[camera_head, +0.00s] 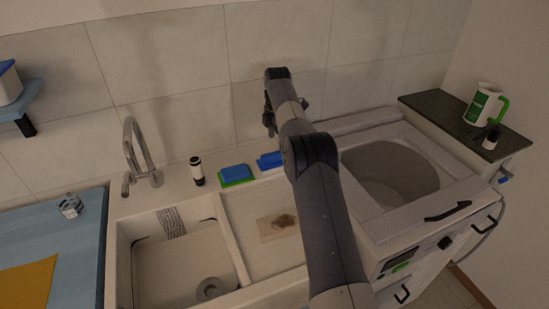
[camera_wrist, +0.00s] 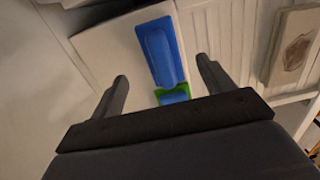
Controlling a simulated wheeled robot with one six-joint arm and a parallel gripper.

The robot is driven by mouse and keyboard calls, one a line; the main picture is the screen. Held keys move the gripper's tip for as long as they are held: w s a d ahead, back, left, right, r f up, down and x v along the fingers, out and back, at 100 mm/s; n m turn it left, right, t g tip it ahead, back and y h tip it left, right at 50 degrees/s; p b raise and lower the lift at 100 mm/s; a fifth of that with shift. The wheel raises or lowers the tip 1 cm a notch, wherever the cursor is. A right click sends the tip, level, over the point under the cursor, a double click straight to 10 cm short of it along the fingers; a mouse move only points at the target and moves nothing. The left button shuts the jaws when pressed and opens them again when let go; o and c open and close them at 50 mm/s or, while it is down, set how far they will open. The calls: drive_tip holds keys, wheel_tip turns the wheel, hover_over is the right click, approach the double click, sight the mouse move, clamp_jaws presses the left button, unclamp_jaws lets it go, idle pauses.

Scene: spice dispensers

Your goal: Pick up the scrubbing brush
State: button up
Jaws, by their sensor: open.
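A blue object that looks like the scrubbing brush (camera_head: 268,160) lies on the ledge behind the sink, partly hidden by my arm in the head view. In the wrist view the blue brush (camera_wrist: 160,48) is long, with a raised rim, and lies between and beyond my fingers. My gripper (camera_wrist: 162,70) is open and empty, with one finger to each side of the brush's line. I see no contact with it.
A blue and green sponge (camera_head: 236,174) lies left of the brush; it also shows in the wrist view (camera_wrist: 173,95). A black and white bottle (camera_head: 197,171) and the faucet (camera_head: 139,150) stand farther left. The sink basin (camera_head: 180,270) is in front.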

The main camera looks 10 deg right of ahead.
sight(273, 160)
wheel_tip(273, 160, down, 4)
drive_tip(key=shift+a+f, duration=0.1)
drive_tip(key=shift+f, duration=0.1)
drive_tip(key=shift+s+a+f+p, duration=0.1)
drive_tip(key=shift+a+f+p, duration=0.1)
drive_tip(key=shift+f, duration=0.65)
drive_tip(key=shift+a+f+p, duration=0.15)
drive_tip(key=shift+f, duration=0.75)
drive_tip(key=shift+s+a+f+p, duration=0.1)
drive_tip(key=shift+a+f+p, duration=0.1)
drive_tip(key=shift+f, duration=0.65)
drive_tip(key=shift+c, duration=0.6)
drive_tip(key=c, duration=1)
